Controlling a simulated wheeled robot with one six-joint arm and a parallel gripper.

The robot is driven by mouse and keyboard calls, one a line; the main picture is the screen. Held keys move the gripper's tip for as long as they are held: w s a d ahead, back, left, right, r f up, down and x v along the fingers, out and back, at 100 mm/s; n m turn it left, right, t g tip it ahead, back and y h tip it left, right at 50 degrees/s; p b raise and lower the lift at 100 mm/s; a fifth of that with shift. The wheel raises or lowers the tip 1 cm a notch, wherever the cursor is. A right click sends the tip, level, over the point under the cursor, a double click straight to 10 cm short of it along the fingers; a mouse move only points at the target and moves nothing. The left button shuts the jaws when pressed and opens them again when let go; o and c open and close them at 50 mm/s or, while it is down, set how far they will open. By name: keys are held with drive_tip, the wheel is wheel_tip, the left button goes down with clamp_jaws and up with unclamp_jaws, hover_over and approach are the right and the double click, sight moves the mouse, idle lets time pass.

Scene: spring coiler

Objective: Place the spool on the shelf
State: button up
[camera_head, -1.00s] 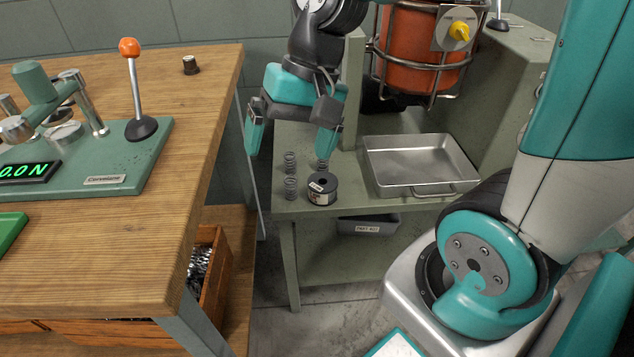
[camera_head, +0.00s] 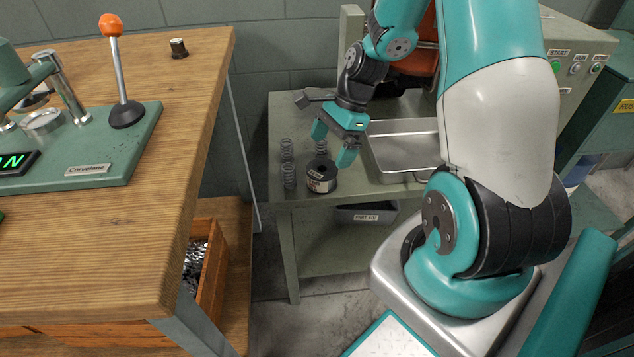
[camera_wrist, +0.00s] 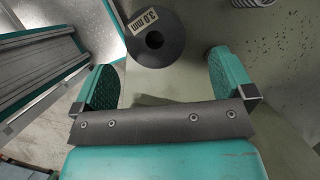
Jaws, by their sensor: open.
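The spool (camera_head: 322,178) is a dark cylinder with a pale label and a round hole in its top. It stands upright on the grey-green table (camera_head: 283,112), near the front edge. In the wrist view the spool (camera_wrist: 156,40) lies ahead of my fingers, with its "3.0 mm" label showing. My gripper (camera_head: 333,146) is open and empty, just above and behind the spool. In the wrist view my gripper (camera_wrist: 162,82) has one finger on each side, and the spool is apart from both. I cannot clearly make out a separate shelf for the spool.
Springs (camera_head: 288,175) stand left of the spool, and another spring (camera_head: 321,147) is behind it. A metal tray (camera_head: 384,160) lies to the right. A parts bin (camera_head: 367,214) hangs below the tabletop. A wooden bench (camera_head: 120,225) with a lever tester is at left.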

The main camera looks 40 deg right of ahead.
drive_tip(key=x, duration=0.2)
drive_tip(key=b+x, duration=0.1)
drive_tip(key=x, duration=0.1)
drive_tip(key=b+x, duration=0.1)
drive_tip(key=x, duration=0.2)
drive_tip(key=shift+s+f, duration=0.1)
drive_tip(key=shift+s, duration=0.15)
drive_tip(key=c, duration=1.3)
wheel_tip(320, 180, up, 20)
drive_tip(key=p, duration=0.6)
drive_tip(key=shift+c, duration=0.2)
